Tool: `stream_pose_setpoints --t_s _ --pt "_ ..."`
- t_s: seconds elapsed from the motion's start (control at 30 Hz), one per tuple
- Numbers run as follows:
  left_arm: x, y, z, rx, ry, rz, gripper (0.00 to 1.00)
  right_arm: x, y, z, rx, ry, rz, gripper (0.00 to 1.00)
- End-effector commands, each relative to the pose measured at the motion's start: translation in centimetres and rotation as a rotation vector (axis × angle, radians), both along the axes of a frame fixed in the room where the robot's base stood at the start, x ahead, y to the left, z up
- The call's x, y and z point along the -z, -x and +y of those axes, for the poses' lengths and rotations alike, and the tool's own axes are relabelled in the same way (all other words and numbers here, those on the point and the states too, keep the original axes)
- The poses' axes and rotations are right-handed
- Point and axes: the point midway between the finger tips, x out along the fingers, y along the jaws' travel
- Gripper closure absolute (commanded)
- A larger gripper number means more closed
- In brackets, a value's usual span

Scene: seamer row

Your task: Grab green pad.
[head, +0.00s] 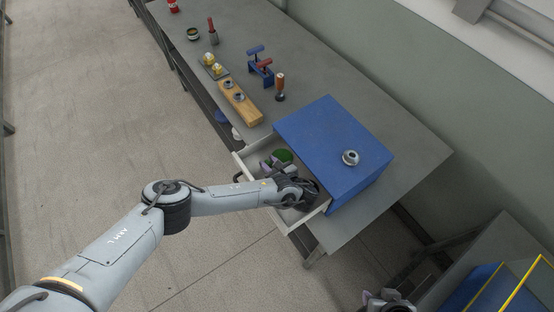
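The green pad (282,156) is a dark green round piece inside the open white drawer (244,164) of a blue cabinet (322,140). My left arm reaches over the drawer from the left. Its gripper (270,164) is down in the drawer, right beside the pad, and covers part of it. The fingers are small and dark here, so I cannot tell whether they are open or touch the pad. Part of my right arm's end (388,302) shows at the bottom edge; its fingers cannot be made out.
A metal ring-like part (350,157) sits on the cabinet. Along the grey bench (330,78) stand a wooden block (241,102) with metal parts, a blue stand (262,70) with tools, and a red-handled tool (280,86). A yellow-framed blue bin (490,290) is at lower right.

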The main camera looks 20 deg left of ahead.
Motion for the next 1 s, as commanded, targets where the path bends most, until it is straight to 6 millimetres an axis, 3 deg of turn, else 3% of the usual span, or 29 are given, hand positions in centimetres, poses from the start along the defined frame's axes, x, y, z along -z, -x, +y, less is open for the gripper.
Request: stream_pose_setpoints --t_s 0.03,0.2,0.57,0.8,1.0 --pt "0.0 0.0 0.0 0.000 0.000 0.000 0.77 0.0 0.0 0.0 0.001 -0.001 0.000 0.57" --pt "0.0 0.0 0.0 0.000 0.000 0.000 1.00 0.0 0.0 0.1 0.004 -0.005 0.001 0.57" --pt "-0.1 0.0 0.0 0.000 0.000 0.000 1.00 0.0 0.0 0.2 0.005 -0.008 0.000 0.57" --pt "-1.1 0.0 0.0 -0.001 0.001 -0.001 1.00 0.2 0.0 0.1 0.004 -0.007 0.001 0.57" --pt "-1.1 -0.4 2.6 -0.004 -0.001 -0.002 1.00 0.7 0.0 0.0 -0.001 0.001 0.001 0.57"
